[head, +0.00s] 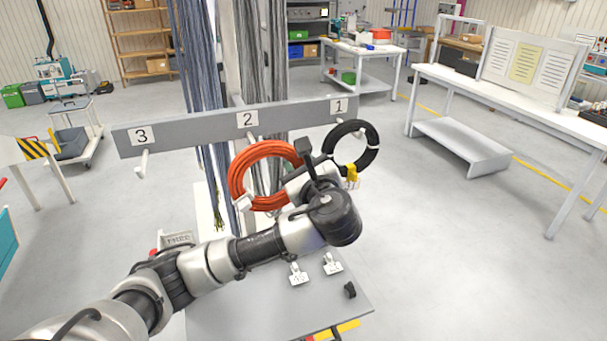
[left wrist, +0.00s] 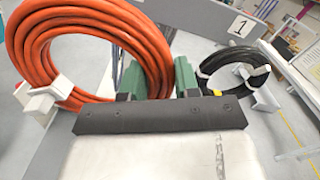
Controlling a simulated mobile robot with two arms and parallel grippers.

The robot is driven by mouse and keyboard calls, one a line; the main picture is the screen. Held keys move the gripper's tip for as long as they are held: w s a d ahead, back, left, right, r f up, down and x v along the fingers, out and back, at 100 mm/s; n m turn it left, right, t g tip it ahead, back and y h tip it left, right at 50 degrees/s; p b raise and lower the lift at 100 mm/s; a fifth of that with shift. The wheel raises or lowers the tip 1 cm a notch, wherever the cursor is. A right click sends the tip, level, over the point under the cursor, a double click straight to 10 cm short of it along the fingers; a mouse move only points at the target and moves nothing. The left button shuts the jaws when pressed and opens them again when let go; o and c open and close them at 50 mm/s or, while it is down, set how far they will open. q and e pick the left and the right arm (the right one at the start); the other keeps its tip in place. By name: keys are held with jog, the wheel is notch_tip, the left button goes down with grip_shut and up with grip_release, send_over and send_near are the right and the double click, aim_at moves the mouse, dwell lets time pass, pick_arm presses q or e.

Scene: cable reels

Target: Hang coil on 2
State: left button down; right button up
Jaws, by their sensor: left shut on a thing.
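The orange coil (head: 236,184) is upright in front of the grey board (head: 190,133), below the plate marked 2 (head: 247,119). My left gripper (head: 303,178) is at its right side. In the left wrist view the green fingers of the left gripper (left wrist: 159,80) are shut on the right side of the orange coil (left wrist: 18,47). A white clip (head: 243,202) is on the coil's lower left. Peg 2 is mostly hidden, and I cannot tell whether the coil rests on it. My right gripper is not in view.
A black coil (head: 371,137) hangs at plate 1 (head: 338,106), close to my left gripper. The peg at 3 (head: 143,164) is bare. Cable strands (head: 200,70) hang behind the board. A grey bench top (head: 240,310) with white tags lies below.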

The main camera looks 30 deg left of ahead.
pick_arm(q)
jog(key=shift+b+x, duration=0.8)
jog(key=shift+x, duration=0.95)
jog(key=w+a+f+b, duration=0.2)
jog(key=w+a+b, duration=0.2)
jog(key=a, duration=0.1)
jog(key=shift+w+f, duration=0.2)
jog(key=shift+f, duration=0.1)
